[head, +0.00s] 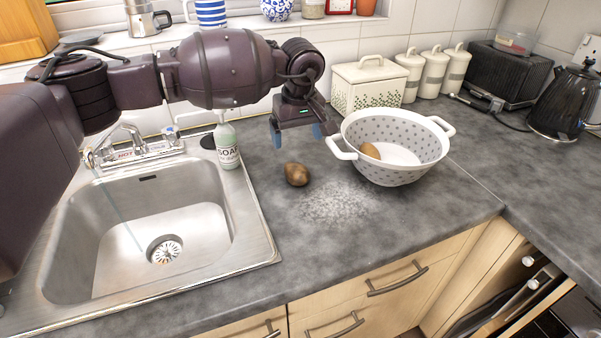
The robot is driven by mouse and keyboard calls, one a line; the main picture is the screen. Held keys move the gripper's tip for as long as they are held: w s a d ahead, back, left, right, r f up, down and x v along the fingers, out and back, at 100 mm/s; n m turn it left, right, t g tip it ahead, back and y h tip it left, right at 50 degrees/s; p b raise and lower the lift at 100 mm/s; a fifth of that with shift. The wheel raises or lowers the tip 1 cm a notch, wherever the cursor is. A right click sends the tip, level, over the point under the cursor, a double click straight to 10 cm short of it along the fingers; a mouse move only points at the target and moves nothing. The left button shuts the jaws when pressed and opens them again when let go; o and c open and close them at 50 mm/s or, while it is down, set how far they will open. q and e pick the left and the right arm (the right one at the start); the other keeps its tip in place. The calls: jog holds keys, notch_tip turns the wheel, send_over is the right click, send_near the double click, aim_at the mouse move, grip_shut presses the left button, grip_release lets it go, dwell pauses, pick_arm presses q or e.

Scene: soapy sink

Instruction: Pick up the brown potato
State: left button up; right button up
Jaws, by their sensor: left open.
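A brown potato (297,174) lies on the grey worktop, between the sink and the colander. A second, lighter brown potato (371,151) sits inside the white spotted colander (417,163), against its left inner wall. My left gripper (297,137) hangs with its blue-tipped fingers pointing down, above and behind the worktop potato. Its fingers are apart with nothing between them, and it is not touching the potato. My right gripper does not show in the head view.
The steel sink (222,245) is at the left, with a soap bottle (227,146) at its back right corner. A white speckled patch (335,204) marks the worktop. A cream bread bin (367,86) and canisters (432,73) stand behind. The front worktop is clear.

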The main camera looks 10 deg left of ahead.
aim_at(297, 166)
pick_arm(q)
jog(key=shift+f, duration=0.3)
notch_tip(297, 166, down, 5)
jog(key=shift+w+a, duration=0.15)
notch_tip(297, 166, down, 4)
jog(key=shift+f, duration=0.65)
jog(key=shift+r, duration=0.1)
jog(key=c, duration=1.1)
jog(key=shift+o, duration=0.2)
